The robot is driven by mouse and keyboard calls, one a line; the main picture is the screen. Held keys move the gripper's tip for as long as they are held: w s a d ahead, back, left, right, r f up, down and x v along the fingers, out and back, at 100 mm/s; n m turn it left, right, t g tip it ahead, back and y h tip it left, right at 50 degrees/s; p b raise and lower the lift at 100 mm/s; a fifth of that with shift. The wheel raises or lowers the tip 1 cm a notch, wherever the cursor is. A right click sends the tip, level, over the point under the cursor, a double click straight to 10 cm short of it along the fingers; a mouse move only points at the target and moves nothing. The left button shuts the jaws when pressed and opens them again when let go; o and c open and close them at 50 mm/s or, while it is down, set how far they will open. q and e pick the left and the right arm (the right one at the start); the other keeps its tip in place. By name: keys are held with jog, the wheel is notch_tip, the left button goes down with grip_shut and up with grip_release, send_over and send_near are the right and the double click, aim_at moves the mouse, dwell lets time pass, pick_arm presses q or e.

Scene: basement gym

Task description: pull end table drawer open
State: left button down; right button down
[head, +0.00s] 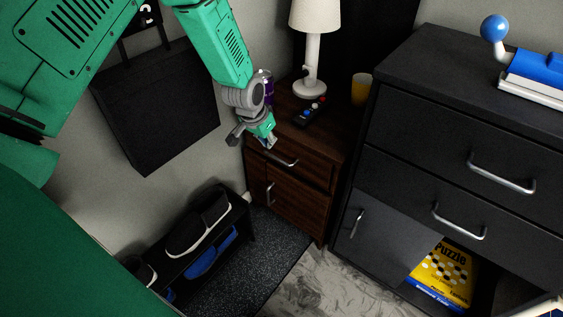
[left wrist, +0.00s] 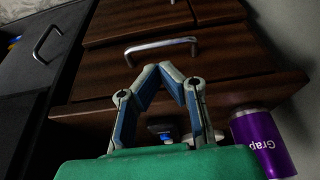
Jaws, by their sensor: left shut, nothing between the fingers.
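The dark brown wooden end table (head: 325,140) stands against the wall, left of the black dresser in the head view. Its top drawer front (head: 312,170) looks flush, with a silver bar handle (head: 280,160). My left gripper (head: 268,143) is just above that handle at the table's front edge. In the left wrist view, which looks upside down, the left gripper (left wrist: 171,68) has its fingertips together and empty. The drawer handle (left wrist: 160,46) lies just beyond the tips, with a small gap visible. My right gripper is not in view.
A purple can (left wrist: 264,142), a lamp (head: 311,70), a remote (head: 310,112) and a yellow cup (head: 361,88) stand or lie on the tabletop. The black dresser (head: 420,110) is close on the right. A shoe rack (head: 240,215) stands on the left.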

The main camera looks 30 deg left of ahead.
aim_at(279, 151)
pick_arm(q)
jog(key=w+f+b, duration=0.1)
jog(key=w+f, duration=0.1)
jog(key=w+f+b, duration=0.1)
jog(key=f+b, duration=0.1)
jog(key=f, duration=0.1)
jog(key=w+f+b, duration=0.1)
jog(key=w+f, duration=0.1)
jog(key=f, duration=0.1)
jog(key=shift+w+f, duration=0.2)
jog(key=shift+w, duration=0.1)
jog(key=shift+s+r+p, duration=0.1)
jog(key=shift+s+p, duration=0.2)
jog(key=shift+s, duration=0.2)
jog(key=s+a+p, duration=0.2)
jog(key=s+p, duration=1)
jog(key=s, duration=1.2)
jog(key=shift+s+a, duration=0.15)
jog(key=shift+s, duration=0.2)
jog(key=shift+p, duration=0.3)
